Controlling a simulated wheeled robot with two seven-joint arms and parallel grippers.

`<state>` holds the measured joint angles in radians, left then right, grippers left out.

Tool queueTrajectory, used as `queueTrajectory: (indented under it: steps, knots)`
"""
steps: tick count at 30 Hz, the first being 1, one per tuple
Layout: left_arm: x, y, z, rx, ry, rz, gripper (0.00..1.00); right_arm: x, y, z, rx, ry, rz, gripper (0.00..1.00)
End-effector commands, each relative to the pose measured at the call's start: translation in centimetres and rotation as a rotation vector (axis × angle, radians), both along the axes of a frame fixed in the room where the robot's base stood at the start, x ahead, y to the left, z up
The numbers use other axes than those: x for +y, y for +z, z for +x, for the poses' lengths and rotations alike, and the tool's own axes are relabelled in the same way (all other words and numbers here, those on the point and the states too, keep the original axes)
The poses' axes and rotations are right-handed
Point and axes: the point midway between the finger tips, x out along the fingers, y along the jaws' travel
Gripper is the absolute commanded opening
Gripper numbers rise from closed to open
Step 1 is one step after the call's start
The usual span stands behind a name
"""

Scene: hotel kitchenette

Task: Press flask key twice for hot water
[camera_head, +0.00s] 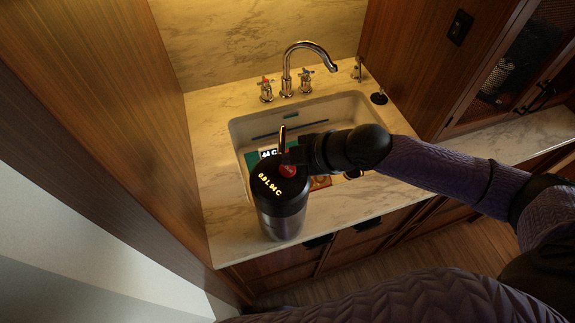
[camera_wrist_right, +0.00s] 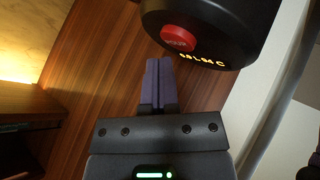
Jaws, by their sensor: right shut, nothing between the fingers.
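The flask (camera_head: 283,215) stands upright on the counter in front of the sink, with a silver body and dark lid. Its lit display reads about 0.8 L 94 C. The round red key (camera_head: 288,170) is on the lid; it also shows in the right wrist view (camera_wrist_right: 178,38). My right gripper (camera_head: 291,154) reaches in from the right beside the lid, just behind the key. In the wrist view its fingers (camera_wrist_right: 158,65) are together and empty, apart from the key in the picture. The left gripper is not in view.
The sink (camera_head: 240,128) lies behind the flask, with a chrome tap (camera_head: 287,75) at its back. A small display (camera_head: 268,153) reading about 44 C and a green item show behind the lid. A wooden panel (camera_head: 110,100) rises at left. The counter left of the flask is clear.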

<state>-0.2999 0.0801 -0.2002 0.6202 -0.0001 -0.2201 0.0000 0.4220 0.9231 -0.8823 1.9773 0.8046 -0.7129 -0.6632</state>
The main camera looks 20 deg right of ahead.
Motion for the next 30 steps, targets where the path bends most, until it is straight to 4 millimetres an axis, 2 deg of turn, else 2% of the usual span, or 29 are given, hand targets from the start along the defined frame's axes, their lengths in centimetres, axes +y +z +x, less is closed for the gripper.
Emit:
queueTrajectory:
  steps: [30]
  knots:
    - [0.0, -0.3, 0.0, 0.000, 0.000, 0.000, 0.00, 0.0, -1.1, 0.0, 0.000, 0.000, 0.000, 0.00]
